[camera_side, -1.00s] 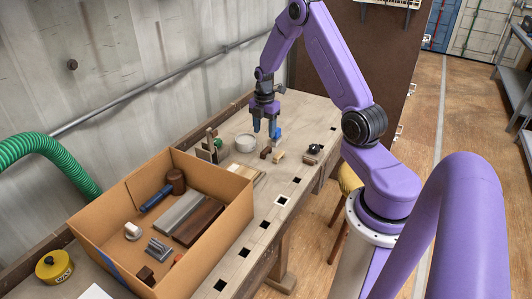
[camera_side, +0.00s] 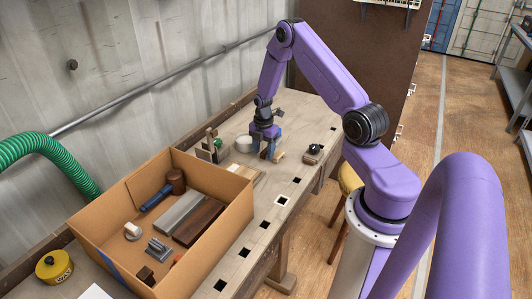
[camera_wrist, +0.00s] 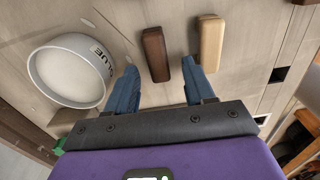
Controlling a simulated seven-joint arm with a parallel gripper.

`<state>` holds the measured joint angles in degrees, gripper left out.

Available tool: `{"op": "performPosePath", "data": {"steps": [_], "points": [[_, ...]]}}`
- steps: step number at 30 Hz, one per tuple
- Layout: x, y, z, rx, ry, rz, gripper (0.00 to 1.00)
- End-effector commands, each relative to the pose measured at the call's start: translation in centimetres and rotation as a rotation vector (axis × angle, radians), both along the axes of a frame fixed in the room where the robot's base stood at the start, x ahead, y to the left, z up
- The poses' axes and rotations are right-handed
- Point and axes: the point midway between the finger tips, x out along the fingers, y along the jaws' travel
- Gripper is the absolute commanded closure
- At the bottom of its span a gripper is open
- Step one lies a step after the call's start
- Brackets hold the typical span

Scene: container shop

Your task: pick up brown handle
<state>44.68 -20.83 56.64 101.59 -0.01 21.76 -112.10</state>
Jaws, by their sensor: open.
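In the wrist view the brown handle (camera_wrist: 156,54) is a dark brown bar lying on the workbench. It sits between and just ahead of the two blue fingers of my gripper (camera_wrist: 165,82), closer to the right finger. My gripper is open and holds nothing. A lighter tan handle (camera_wrist: 211,43) lies beside it, just beyond the right fingertip. In the side view my gripper (camera_side: 266,149) is low over the bench, and its fingers mostly hide the brown handle. The tan handle (camera_side: 279,157) shows to the right of the fingers.
A white round tub marked GLUE (camera_wrist: 68,70) stands close to the left finger; it also shows in the side view (camera_side: 243,144). A cardboard box (camera_side: 222,217) with tools and boards stands in front. A small black object (camera_side: 314,149) lies to the right on the bench.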

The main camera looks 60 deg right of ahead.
Motion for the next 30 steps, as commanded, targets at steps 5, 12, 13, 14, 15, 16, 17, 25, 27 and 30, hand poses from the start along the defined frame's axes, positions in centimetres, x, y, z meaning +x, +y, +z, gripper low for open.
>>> {"op": "performPosePath", "data": {"steps": [5,12,13,14,15,16,17,25,27,30], "points": [[0.0,0.0,0.0,0.0,0.0,0.0,0.63],[0.0,0.0,0.1,0.0,0.0,0.0,1.0],[0.0,0.0,0.0,0.0,0.0,0.0,1.0],[0.0,0.0,0.1,0.0,0.0,0.0,1.0],[0.0,0.0,0.0,0.0,0.0,0.0,1.0],[0.0,0.0,0.0,0.0,0.0,0.0,1.0],[0.0,0.0,0.1,0.0,0.0,0.0,1.0],[0.1,0.0,1.3,-0.001,-0.002,0.0,1.0],[0.1,0.0,2.1,-0.001,-0.003,0.0,1.0],[-0.2,0.1,3.7,-0.001,-0.002,0.0,1.0]]}}
